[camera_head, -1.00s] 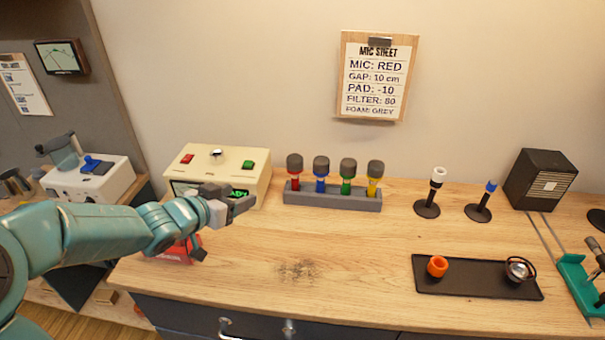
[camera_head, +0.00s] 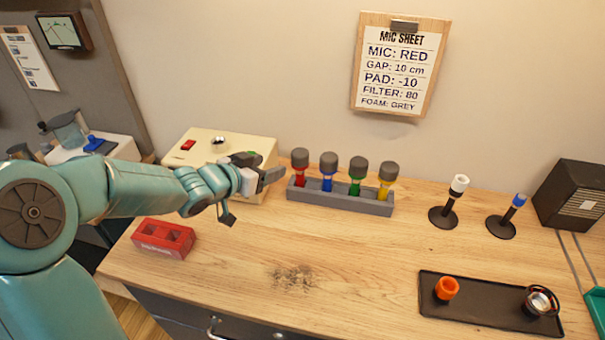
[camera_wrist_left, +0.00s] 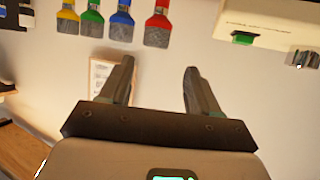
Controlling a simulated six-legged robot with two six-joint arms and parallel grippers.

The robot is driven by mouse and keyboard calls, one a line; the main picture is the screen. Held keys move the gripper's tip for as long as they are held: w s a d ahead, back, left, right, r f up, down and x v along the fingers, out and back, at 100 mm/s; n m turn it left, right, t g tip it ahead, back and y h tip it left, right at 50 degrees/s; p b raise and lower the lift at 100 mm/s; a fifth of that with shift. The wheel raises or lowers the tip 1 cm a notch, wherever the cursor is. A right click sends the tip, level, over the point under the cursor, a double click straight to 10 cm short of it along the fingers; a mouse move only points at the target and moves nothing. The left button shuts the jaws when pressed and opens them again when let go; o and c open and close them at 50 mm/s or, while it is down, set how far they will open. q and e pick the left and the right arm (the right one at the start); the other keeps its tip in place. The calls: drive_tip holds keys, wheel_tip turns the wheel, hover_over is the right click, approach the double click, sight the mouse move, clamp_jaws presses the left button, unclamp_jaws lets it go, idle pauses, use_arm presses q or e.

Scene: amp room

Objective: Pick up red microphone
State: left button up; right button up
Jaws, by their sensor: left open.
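The red microphone (camera_head: 299,168) stands upright at the left end of a grey rack (camera_head: 342,201), its grey foam head up. Blue (camera_head: 327,171), green (camera_head: 357,176) and yellow (camera_head: 386,180) microphones stand beside it. My left gripper (camera_head: 254,196) is open and empty, a little left of the red microphone and in front of the cream box. The left wrist view shows the spread fingers (camera_wrist_left: 158,85) with nothing between them, and the red microphone (camera_wrist_left: 158,25) near the top edge. My right gripper is not in view.
A cream box (camera_head: 212,150) with buttons stands behind my left gripper. A red block with holes (camera_head: 163,240) lies at the table's left. Two stands (camera_head: 443,216) (camera_head: 502,226) and a black tray (camera_head: 480,310) are at the right.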

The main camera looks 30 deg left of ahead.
sight(295, 159)
use_arm(q)
drive_tip(key=x, duration=0.8)
drive_tip(key=shift+d, duration=0.1)
drive_tip(key=shift+w+d, duration=0.15)
drive_tip(key=shift+w, duration=0.15)
drive_tip(key=p+x, duration=0.2)
drive_tip(key=x, duration=0.2)
drive_tip(key=shift+w+d+f, duration=0.1)
drive_tip(key=shift+w, duration=0.2)
drive_tip(key=shift+w+f, duration=0.15)
drive_tip(key=shift+w, duration=0.1)
drive_tip(key=shift+s+d, duration=0.1)
drive_tip(key=shift+s, duration=0.1)
drive_tip(key=shift+c, duration=1.2)
clamp_jaws()
